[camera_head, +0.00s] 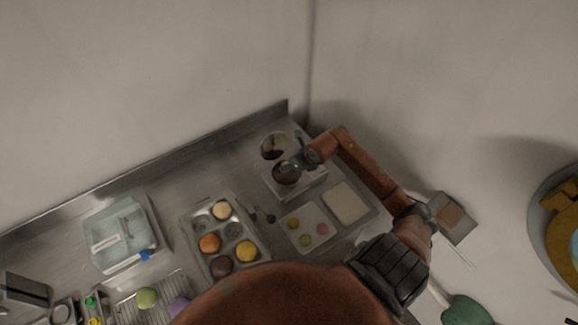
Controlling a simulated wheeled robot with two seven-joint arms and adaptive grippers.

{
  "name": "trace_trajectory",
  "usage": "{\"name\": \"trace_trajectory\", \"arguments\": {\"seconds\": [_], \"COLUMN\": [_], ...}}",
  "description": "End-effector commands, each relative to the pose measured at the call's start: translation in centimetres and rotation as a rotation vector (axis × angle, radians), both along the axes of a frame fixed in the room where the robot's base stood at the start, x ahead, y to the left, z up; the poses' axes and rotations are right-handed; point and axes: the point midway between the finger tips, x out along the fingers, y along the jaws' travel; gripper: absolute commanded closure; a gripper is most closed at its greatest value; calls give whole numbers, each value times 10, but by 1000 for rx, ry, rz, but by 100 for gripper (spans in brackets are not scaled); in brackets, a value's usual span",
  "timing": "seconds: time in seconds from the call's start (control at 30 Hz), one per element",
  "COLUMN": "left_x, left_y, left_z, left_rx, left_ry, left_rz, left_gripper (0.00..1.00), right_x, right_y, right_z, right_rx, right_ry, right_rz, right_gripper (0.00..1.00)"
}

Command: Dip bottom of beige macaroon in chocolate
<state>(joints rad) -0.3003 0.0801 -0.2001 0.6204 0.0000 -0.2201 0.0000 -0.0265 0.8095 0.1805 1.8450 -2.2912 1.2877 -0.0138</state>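A beige macaroon (222,210) sits in the back cup of the metal tray (262,246), left of centre. A round dark brown patch, apparently the chocolate (286,174), shows in a square metal unit (307,190) at the back of the counter. My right gripper (298,163) reaches in from the right and is over or beside the right edge of this dark patch. Its fingers are too small and dark to show whether they are open or hold anything. My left gripper is not in view.
The tray also holds orange (210,243), yellow (246,250) and brown (222,265) rounds. A round bowl (275,146) stands behind the chocolate. A white tray (308,241) with small macaroons lies in front. A raised metal edge (150,170) runs along the back.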

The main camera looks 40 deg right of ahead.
Motion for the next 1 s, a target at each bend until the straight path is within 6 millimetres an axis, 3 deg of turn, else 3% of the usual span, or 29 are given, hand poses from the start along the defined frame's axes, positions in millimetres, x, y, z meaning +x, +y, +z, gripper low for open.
{"name": "trace_trajectory", "arguments": {"seconds": [0.5,1.0], "left_x": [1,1], "left_y": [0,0], "left_z": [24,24], "left_rx": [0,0], "left_ry": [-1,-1], "left_rz": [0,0], "left_gripper": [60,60], "right_x": [0,0], "right_y": [0,0], "right_z": [41,42], "right_rx": [0,1], "right_ry": [1,0], "right_rz": [0,0], "right_gripper": [81,81]}}
